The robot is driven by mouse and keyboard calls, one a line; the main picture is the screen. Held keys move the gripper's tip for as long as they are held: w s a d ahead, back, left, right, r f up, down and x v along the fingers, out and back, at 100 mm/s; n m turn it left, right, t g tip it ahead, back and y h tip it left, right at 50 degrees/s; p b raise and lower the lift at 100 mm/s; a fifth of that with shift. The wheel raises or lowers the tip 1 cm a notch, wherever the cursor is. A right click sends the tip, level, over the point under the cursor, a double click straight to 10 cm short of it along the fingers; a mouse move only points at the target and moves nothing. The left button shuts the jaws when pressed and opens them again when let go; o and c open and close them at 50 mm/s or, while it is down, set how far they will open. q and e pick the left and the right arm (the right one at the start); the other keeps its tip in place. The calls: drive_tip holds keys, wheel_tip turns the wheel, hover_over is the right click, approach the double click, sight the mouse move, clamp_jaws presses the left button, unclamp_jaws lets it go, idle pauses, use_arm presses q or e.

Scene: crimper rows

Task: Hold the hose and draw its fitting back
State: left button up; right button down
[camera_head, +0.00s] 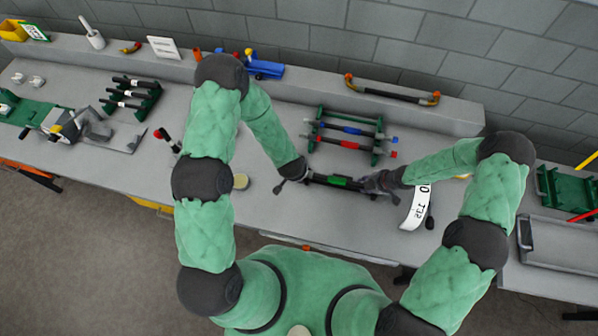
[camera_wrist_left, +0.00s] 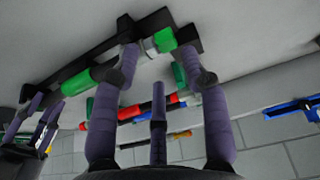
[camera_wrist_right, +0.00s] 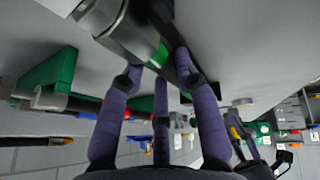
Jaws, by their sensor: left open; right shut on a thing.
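In the head view, a black hose with a green band (camera_head: 338,182) lies crosswise near the front of the bench. My right gripper (camera_head: 376,183) is shut on it at its right part. In the right wrist view, the fingertips (camera_wrist_right: 158,68) are by a grey metal cylinder (camera_wrist_right: 128,35) and a green band (camera_wrist_right: 160,54); the exact contact is hidden. My left gripper (camera_head: 301,180) is open at the hose's left end. In the left wrist view, its fingers (camera_wrist_left: 160,55) straddle a silver fitting (camera_wrist_left: 149,46) beside a green part; contact cannot be told.
Behind stands a green rack (camera_head: 318,130) with blue and red hoses. A curved white label strip (camera_head: 417,208) hangs by my right gripper.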

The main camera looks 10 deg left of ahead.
use_arm(q)
drive_tip(key=shift+x, duration=2.4)
drive_tip(key=c, duration=0.8)
